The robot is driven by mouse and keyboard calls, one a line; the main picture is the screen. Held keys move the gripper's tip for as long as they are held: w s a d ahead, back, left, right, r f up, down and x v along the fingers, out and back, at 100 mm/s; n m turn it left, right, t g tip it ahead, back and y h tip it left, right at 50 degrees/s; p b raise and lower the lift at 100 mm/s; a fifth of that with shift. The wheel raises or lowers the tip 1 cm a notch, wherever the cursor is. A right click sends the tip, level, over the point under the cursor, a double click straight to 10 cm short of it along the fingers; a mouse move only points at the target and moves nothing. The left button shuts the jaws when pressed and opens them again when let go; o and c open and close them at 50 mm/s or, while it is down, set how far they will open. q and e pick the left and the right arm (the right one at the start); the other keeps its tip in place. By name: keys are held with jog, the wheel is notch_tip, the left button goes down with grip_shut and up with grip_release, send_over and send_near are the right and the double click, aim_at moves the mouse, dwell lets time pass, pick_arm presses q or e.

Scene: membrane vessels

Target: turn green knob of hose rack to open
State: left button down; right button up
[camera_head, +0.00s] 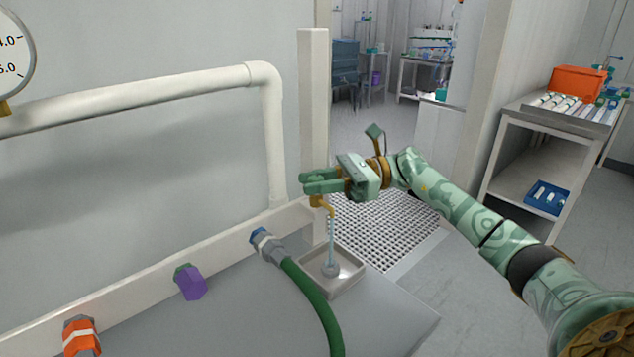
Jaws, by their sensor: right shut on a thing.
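The hose rack's pale rail (150,275) runs along the wall at the lower left. A brass tap (325,206) stands at its far right end. My right gripper (318,182) is shut at the top of this tap, its green fingers pointing left. The green knob cannot be told apart from the fingers, which hide it. A thin pale-blue stream (331,240), looking like water, runs from the spout into a small grey tray (347,284). My left gripper is not in view.
Purple (191,283) and orange (81,338) fittings sit farther left. A white pipe (150,93) runs along the wall. A floor grating (385,225) lies beyond the tray. A bench with an orange box (577,82) stands right.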

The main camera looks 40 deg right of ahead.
jog(key=o, duration=1)
jog(key=shift+a, duration=0.1)
jog(key=shift+c, duration=0.2)
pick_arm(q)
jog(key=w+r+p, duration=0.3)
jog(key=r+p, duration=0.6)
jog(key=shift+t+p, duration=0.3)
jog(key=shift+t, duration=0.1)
pick_arm(e)
jog(key=v, duration=1.6)
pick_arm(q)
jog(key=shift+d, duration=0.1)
pick_arm(e)
jog(key=shift+d, duration=0.25)
